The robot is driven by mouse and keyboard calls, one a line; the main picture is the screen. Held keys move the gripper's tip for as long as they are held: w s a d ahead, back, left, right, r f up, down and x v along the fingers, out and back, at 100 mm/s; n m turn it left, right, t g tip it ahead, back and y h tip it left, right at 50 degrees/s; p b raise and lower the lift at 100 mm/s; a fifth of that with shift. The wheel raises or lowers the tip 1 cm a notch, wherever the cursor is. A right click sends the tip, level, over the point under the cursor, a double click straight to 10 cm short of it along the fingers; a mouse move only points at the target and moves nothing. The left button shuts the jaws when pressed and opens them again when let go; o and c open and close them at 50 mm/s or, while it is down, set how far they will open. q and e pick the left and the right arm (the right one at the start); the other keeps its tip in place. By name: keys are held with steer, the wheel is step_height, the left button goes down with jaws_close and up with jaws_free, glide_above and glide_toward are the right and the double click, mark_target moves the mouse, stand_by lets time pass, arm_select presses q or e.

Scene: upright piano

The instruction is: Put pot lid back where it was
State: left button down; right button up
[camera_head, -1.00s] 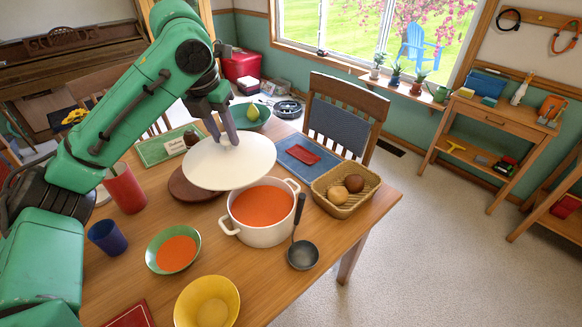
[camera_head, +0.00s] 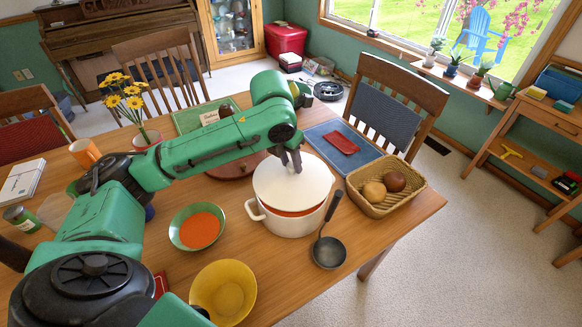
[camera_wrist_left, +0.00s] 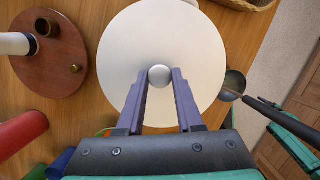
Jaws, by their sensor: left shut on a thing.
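The white round pot lid (camera_head: 312,184) is over the white pot (camera_head: 285,224). A strip of orange soup shows between its front edge and the pot's rim. I cannot tell whether the lid touches the rim at the back. My left gripper (camera_head: 293,166) is shut on the lid's knob from above. In the left wrist view the pale round knob (camera_wrist_left: 160,75) sits between the fingertips (camera_wrist_left: 160,84), and the lid (camera_wrist_left: 165,40) hides the pot below. My right gripper is not in view.
A basket (camera_head: 412,196) with bread rolls is to the right. A green bowl of soup (camera_head: 198,228) and a yellow bowl (camera_head: 224,292) are to the left and front. A round wooden board (camera_wrist_left: 48,62) is partly behind my arm.

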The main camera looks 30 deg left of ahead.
mark_target(290, 167)
arm_select(q)
steer(key=shift+a+f, duration=0.1)
steer(key=shift+f, duration=0.8)
steer(key=shift+f, duration=0.3)
steer(key=shift+f, duration=0.25)
steer(key=c, duration=0.6)
jaws_free()
steer(key=shift+o, duration=0.2)
steer(key=shift+r, duration=0.35)
steer(key=v, duration=1.2)
steer(key=shift+r+p, duration=0.2)
steer(key=shift+p, duration=0.15)
